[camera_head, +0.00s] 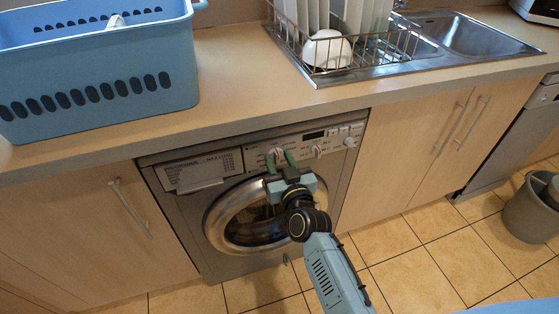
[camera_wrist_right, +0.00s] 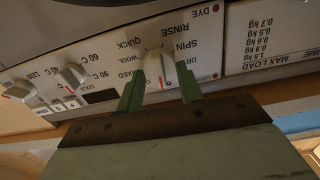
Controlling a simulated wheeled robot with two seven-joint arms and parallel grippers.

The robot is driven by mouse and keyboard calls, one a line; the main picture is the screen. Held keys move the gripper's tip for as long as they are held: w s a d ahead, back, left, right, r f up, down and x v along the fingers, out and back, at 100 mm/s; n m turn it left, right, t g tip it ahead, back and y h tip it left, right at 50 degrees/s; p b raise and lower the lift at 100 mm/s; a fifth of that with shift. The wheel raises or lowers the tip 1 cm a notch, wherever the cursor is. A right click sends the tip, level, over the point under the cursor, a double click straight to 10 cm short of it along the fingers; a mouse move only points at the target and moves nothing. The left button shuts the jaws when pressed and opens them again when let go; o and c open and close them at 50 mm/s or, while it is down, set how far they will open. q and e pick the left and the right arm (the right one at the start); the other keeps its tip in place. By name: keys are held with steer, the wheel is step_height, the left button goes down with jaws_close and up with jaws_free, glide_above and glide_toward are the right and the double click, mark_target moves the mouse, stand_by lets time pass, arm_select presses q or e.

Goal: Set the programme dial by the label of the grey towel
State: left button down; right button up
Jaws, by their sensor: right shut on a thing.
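The washing machine (camera_head: 185,215) stands under the counter with its round door shut. Its programme dial (camera_wrist_right: 158,70) is a pale knob ringed by words such as QUICK, RINSE, SPIN, DYE and WOOL, upside down in the right wrist view. Where the dial points I cannot read surely. My right gripper (camera_head: 279,160) is at the panel, its green fingers on either side of the dial and shut on it; they also show in the right wrist view (camera_wrist_right: 160,90). I cannot make out the grey towel or its label. My left gripper is out of view.
A blue basket (camera_head: 150,55) with a small white thing in it stands on the counter. Two temperature-side knobs (camera_wrist_right: 75,75) (camera_wrist_right: 22,92) sit beside the dial. A dish rack (camera_head: 335,70), sink (camera_head: 470,35) and grey bin (camera_head: 527,215) are to the right.

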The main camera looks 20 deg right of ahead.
steer(key=m+p, duration=0.2)
steer(key=m, duration=0.2)
steer(key=shift+d+r, duration=0.1)
steer(key=shift+d, duration=0.05)
steer(key=shift+m+p, duration=0.4)
steer(key=shift+m, duration=0.6)
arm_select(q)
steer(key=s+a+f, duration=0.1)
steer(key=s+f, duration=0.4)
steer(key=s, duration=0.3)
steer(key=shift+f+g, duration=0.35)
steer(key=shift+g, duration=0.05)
arm_select(e)
steer(key=shift+m, duration=0.9)
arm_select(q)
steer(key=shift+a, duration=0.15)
arm_select(e)
steer(key=o, duration=1)
steer(key=shift+c, duration=0.2)
